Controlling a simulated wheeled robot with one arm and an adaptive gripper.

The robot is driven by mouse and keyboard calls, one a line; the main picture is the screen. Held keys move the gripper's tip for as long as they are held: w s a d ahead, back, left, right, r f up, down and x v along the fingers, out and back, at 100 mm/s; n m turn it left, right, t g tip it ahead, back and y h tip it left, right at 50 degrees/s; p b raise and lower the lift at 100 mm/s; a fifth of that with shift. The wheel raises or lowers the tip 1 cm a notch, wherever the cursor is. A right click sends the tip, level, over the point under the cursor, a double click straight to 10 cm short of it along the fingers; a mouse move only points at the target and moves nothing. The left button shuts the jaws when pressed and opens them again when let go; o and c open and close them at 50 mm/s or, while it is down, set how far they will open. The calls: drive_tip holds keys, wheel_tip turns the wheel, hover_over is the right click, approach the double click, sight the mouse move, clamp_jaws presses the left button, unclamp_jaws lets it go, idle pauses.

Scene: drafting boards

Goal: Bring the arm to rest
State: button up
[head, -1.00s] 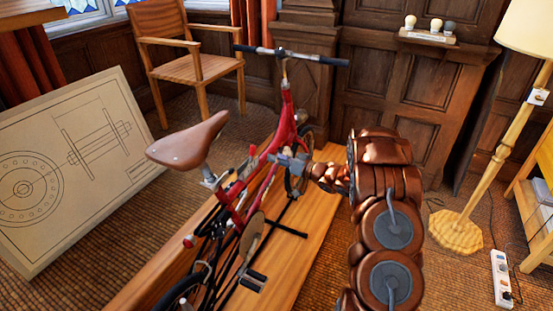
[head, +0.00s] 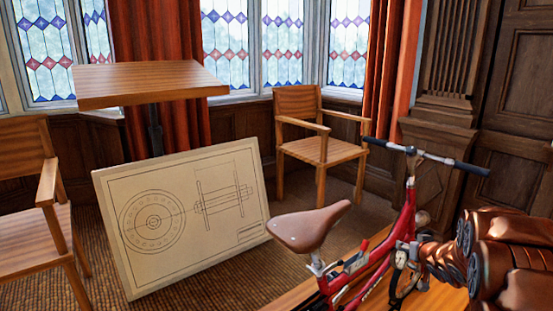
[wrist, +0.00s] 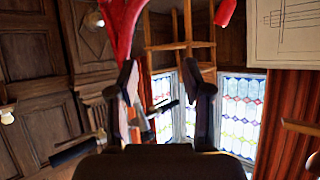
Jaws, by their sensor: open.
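My arm, in brown segments, reaches in from the right edge of the head view toward the red bicycle (head: 405,222). My gripper (wrist: 166,85) is open in the wrist view, its two dark fingers apart with nothing held between them. The wrist view looks upside down, with the bicycle's red frame (wrist: 122,28) at the top, close to the left finger. Part of the handlebar shows beyond the fingers. In the head view the fingers are hard to make out by the frame; I cannot tell whether they touch it.
The bicycle stands on a wooden platform (head: 292,298), with its brown saddle (head: 312,228) toward me. A drafting board (head: 240,220) leans behind it on the left. Carpet is bare between board and chair.

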drive_tip(key=s+a+r+m+g+h, duration=0.1)
drive_tip(key=s+a+r+g+h, duration=0.15)
drive_tip(key=s, duration=0.55)
drive_tip(key=s+a+r+g+h, duration=0.1)
drive_tip(key=s+r+g, duration=0.15)
drive_tip(key=s, duration=0.45)
drive_tip(key=s+a+g+y, duration=0.1)
drive_tip(key=s+a+g, duration=0.2)
drive_tip(key=s, duration=0.9)
drive_tip(key=s+a+n+g+y, duration=0.1)
drive_tip(key=s+a+g, duration=0.2)
drive_tip(key=s+a, duration=0.7)
drive_tip(key=s+a+n+g+y, duration=0.1)
drive_tip(key=s+a, duration=0.6)
drive_tip(key=s, duration=0.8)
drive_tip(key=shift+g+y, duration=0.55)
drive_tip(key=shift+g, duration=0.55)
